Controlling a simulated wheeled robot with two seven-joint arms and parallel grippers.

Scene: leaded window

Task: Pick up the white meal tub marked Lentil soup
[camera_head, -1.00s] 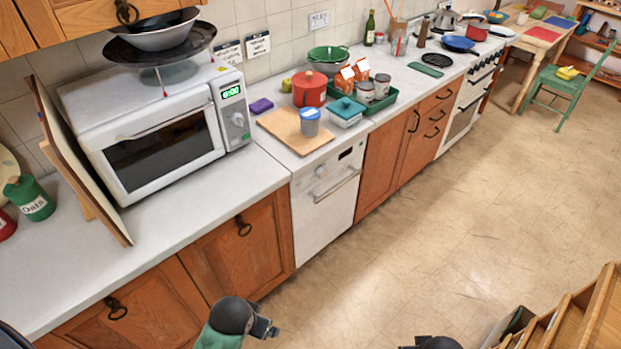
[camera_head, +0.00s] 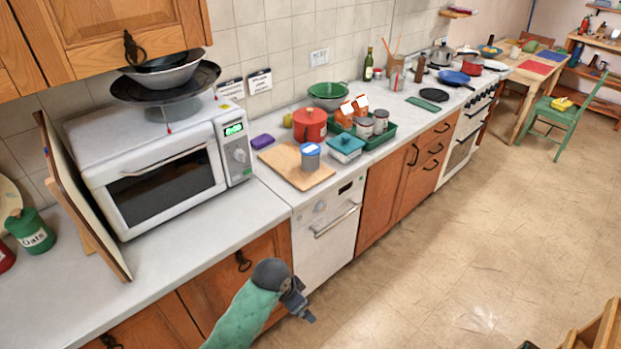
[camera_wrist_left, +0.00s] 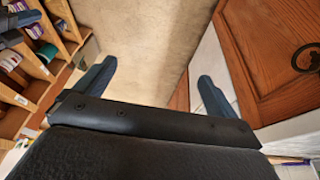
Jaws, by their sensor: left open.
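No label reading Lentil soup is legible in these views. In the head view, a small whitish tub with a blue lid (camera_head: 310,157) stands upright on a wooden board on the counter. Beside it to the right is a low white tub with a teal lid (camera_head: 346,148). I cannot tell which, if either, is the marked one. My left gripper (camera_head: 302,305) is in front of the lower cabinets, below counter height and apart from both tubs. In the left wrist view its two fingers (camera_wrist_left: 155,80) are spread with nothing between them. Dark blue parts at that view's left edge may be my right gripper.
A white microwave (camera_head: 165,165) carrying bowls stands on the counter at left. A red pot (camera_head: 309,125) and a green tray (camera_head: 384,138) with tins and cartons stand near the tubs. The counter front (camera_head: 225,212) before the microwave is clear. The floor (camera_head: 430,250) is open at right.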

